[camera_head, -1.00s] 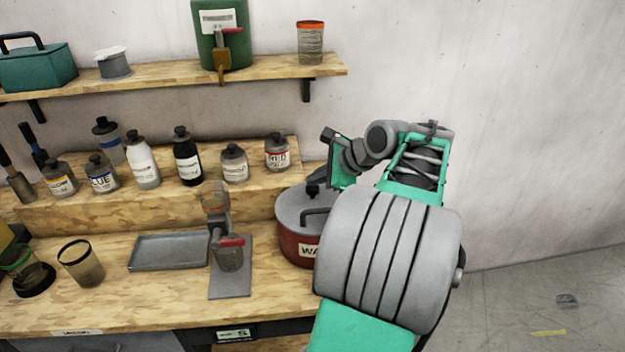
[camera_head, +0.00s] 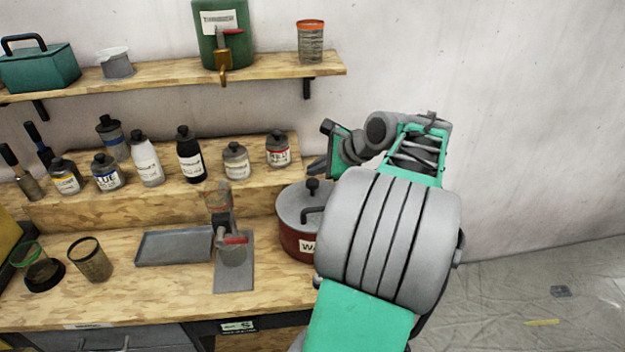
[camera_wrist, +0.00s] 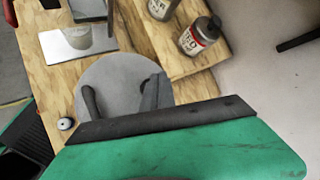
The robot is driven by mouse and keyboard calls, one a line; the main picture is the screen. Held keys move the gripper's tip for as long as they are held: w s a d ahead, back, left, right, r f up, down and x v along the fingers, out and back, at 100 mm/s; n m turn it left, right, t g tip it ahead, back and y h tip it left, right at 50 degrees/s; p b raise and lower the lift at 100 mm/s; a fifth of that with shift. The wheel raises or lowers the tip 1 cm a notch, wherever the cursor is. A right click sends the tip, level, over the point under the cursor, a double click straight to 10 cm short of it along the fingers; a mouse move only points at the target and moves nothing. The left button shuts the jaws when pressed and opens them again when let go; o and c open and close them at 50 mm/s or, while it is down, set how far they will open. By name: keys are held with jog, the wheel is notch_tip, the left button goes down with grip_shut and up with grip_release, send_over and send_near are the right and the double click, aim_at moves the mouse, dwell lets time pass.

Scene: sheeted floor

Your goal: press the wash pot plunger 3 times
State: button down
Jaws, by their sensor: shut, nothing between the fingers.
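The wash pot (camera_head: 292,240) is dark red with a grey lid and a label partly hidden by my arm. It stands at the right end of the bench. A black knob, the plunger top (camera_head: 313,184), rises from the lid, with a black handle (camera_head: 312,212) beside it. My gripper (camera_head: 317,168) is shut and empty, just above the knob in the head view; whether it touches cannot be told. The wrist view shows the grey lid (camera_wrist: 112,82) from above, partly covered by my green and black hand. The plunger cannot be made out surely there.
Several bottles, including a red-labelled one (camera_head: 278,150), stand on the raised step behind the pot. A metal tray (camera_head: 175,247) and a small stand (camera_head: 234,278) lie left of it. A shelf (camera_head: 270,68) hangs above.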

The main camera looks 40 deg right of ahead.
aim_at(316, 182)
jog(key=shift+r+p, duration=2.55)
jog(key=shift+p, duration=0.35)
jog(key=shift+f, duration=0.1)
